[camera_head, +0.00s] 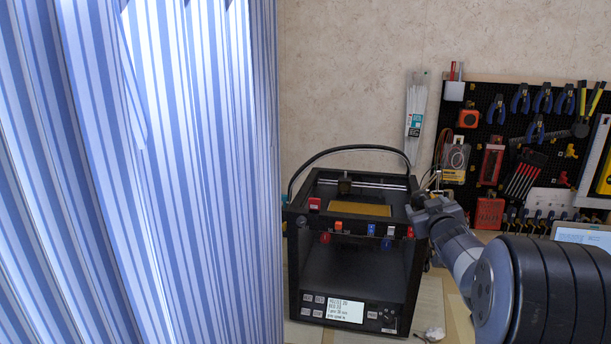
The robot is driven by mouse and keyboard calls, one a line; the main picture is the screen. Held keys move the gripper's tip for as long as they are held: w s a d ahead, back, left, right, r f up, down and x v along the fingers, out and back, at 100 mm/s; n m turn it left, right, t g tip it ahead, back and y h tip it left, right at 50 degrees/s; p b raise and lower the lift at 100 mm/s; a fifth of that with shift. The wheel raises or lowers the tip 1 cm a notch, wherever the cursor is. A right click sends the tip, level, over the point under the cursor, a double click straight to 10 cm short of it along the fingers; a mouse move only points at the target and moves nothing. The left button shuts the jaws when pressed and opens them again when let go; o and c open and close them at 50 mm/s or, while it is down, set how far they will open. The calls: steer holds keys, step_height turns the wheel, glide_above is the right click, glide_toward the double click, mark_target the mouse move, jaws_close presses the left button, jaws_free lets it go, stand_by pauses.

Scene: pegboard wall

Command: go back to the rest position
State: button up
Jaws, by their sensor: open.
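My arm reaches in from the lower right. My gripper (413,208) is at the right side of a black 3D printer (308,255), by the upper right corner of its frame. It looks small and dark against the printer, and its fingers are hard to make out. It is open, and I see nothing held in it. I cannot tell whether it touches the printer frame.
A blue-and-white striped curtain (140,170) fills the left side. A black pegboard (480,100) with pliers and other tools hangs at the right. Small red and blue pieces sit along the printer's top front bar. A small white object (434,333) lies at the printer's right.

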mark_target(425, 195)
steer(key=w, duration=0.2)
steer(key=w+p, duration=0.1)
steer(key=w, duration=0.1)
steer(key=w+d, duration=0.1)
steer(key=w, duration=0.2)
steer(key=shift+f+p, duration=0.3)
steer(key=shift+p, duration=0.05)
steer(key=shift+s, duration=0.15)
